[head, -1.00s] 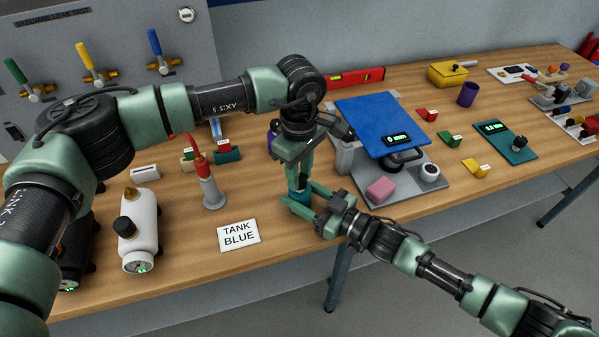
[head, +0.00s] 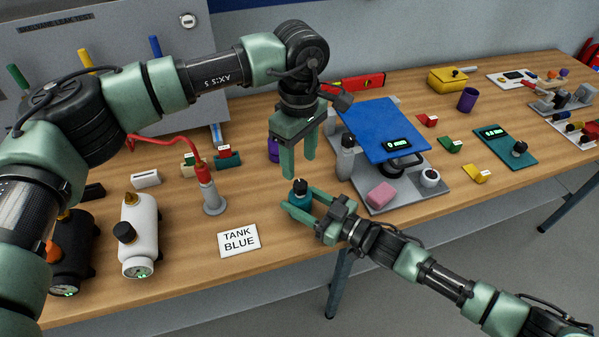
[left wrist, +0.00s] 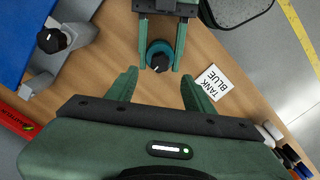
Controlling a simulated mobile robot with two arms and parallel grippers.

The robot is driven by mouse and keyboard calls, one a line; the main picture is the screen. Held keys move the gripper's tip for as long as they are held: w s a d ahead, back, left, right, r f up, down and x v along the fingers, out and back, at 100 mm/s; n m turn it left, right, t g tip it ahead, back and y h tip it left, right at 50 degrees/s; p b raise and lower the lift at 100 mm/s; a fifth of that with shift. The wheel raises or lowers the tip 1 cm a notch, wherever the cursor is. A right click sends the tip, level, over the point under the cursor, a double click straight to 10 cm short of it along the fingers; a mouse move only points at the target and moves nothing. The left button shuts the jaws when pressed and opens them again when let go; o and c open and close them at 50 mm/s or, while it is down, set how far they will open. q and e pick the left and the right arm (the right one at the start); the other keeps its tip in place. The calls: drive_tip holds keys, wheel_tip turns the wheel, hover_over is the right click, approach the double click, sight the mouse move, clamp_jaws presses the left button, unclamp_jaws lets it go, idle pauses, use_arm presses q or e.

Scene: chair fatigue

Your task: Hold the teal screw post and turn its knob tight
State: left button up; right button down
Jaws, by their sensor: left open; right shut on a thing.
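The teal screw post (head: 299,197) stands near the table's front edge, with a black knob (head: 300,186) on top that bears a white mark. My right gripper (head: 301,206) is shut on the post's body from the front right. My left gripper (head: 299,172) is open and empty, fingers pointing down, raised above and behind the post. In the left wrist view the knob (left wrist: 160,63) shows beyond and between the open left fingertips (left wrist: 159,72), not touched by them. The right gripper's fingers (left wrist: 160,55) lie on both sides of the post there.
A "TANK BLUE" card (head: 239,240) lies left of the post. A red-topped post on a grey base (head: 213,203) and a white canister (head: 139,236) stand further left. A grey stand with a blue plate (head: 383,128) is close on the right.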

sight(299, 183)
use_arm(q)
wheel_tip(299, 183, up, 5)
drive_tip(key=shift+r, duration=0.2)
idle(0.3)
use_arm(e)
drive_tip(key=c, duration=0.5)
unclamp_jaws()
